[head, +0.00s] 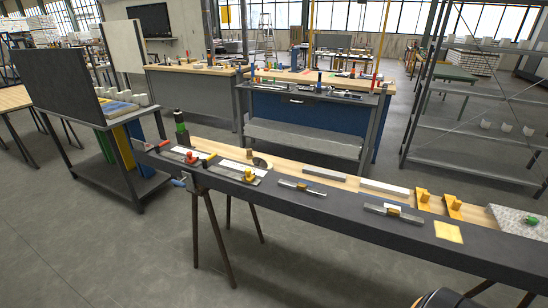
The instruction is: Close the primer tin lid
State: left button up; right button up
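I cannot make out the primer tin or its lid with certainty. A small round light-and-dark object (262,161) stands on the long narrow bench in the middle of the view; it could be the tin, but it is too small to tell whether a lid is open or shut. Neither of my grippers shows. A dark rounded shape at the bottom edge, right of centre, may be part of my own body.
The long bench (400,234) on trestle legs crosses the view, bearing metal tools, yellow brackets (453,207) and a yellow pad (448,232). A dark cart (122,185) stands left, a blue workbench (300,122) behind, shelving (480,122) right. Floor at lower left is clear.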

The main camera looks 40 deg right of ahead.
aim_at(259, 162)
jog(key=z, duration=1.35)
jog(key=i+j+z, duration=0.1)
jog(key=j+z, duration=0.2)
jog(key=z, duration=0.2)
jog(key=j+z, duration=0.3)
jog(key=z, duration=0.15)
jog(key=j+z, duration=0.35)
jog(key=z, duration=0.15)
jog(key=j+z, duration=0.3)
jog(key=z, duration=0.15)
jog(key=k+j, duration=0.15)
jog(key=j, duration=0.25)
jog(key=k+j+z, duration=0.15)
jog(key=j, duration=0.25)
jog(key=k+j, duration=0.1)
jog(key=j, duration=0.3)
jog(key=k+j+z, duration=0.15)
jog(key=j, duration=0.2)
jog(key=k+j, duration=0.2)
jog(key=j, duration=0.2)
jog(key=k+j+z, duration=0.15)
jog(key=j, duration=0.2)
